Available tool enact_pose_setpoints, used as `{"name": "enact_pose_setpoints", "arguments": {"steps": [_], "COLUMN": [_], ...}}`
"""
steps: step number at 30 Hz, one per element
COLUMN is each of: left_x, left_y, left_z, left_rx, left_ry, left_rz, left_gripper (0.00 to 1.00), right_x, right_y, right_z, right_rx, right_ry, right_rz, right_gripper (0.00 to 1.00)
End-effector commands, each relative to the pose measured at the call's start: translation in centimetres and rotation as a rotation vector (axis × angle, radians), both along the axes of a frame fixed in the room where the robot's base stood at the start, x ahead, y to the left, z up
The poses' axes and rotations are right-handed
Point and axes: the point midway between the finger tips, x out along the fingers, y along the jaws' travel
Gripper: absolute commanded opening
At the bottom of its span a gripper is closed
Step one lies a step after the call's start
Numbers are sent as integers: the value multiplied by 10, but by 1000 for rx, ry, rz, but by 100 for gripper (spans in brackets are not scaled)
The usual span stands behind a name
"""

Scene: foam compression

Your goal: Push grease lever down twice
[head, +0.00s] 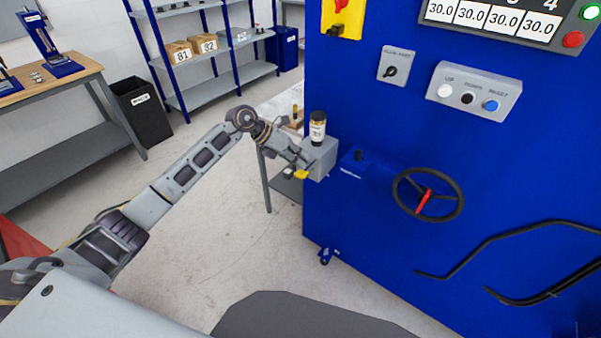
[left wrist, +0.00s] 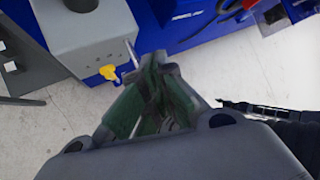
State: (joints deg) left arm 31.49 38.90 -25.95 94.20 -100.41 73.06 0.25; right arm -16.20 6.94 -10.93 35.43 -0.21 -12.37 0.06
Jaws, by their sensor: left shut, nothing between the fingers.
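The grease unit is a grey box (head: 321,158) on the left side of the blue machine, with a dark-capped jar (head: 317,129) on top. The box also fills the upper left of the left wrist view (left wrist: 85,35). A yellow piece (head: 301,174) sits low on the box; it shows in the left wrist view (left wrist: 108,73) too. A thin metal rod (left wrist: 132,54) sticks out beside it and ends close to my fingers; which part is the lever is unclear. My left gripper (head: 293,168) is shut and empty, close beside the box. Contact cannot be told. My right gripper is out of view.
The blue machine (head: 380,255) fills the right, with a black handwheel (head: 428,195) and a button panel (head: 474,92). A grey table (head: 262,165) stands behind the box. Shelves (head: 205,50) and a black bin (head: 142,115) are farther back. The floor left of the machine is clear.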

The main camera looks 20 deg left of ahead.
Motion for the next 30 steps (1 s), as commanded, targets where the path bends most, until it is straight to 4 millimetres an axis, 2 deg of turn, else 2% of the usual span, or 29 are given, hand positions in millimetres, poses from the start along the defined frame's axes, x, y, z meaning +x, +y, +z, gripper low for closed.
{"name": "enact_pose_setpoints", "arguments": {"steps": [7, 18, 24, 30], "left_x": [0, 0, 0, 0], "left_y": [0, 0, 0, 0], "left_z": [18, 40, 46, 45], "left_rx": [0, 1, 0, 0], "left_ry": [-1, -2, 0, 0], "left_rz": [-1, 0, 0, 0], "left_gripper": [0, 0, 0, 0], "right_x": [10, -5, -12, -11], "right_y": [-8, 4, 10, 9], "right_z": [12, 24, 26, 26], "right_rx": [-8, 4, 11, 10], "right_ry": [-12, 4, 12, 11], "right_rz": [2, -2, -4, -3], "right_gripper": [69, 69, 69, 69]}}
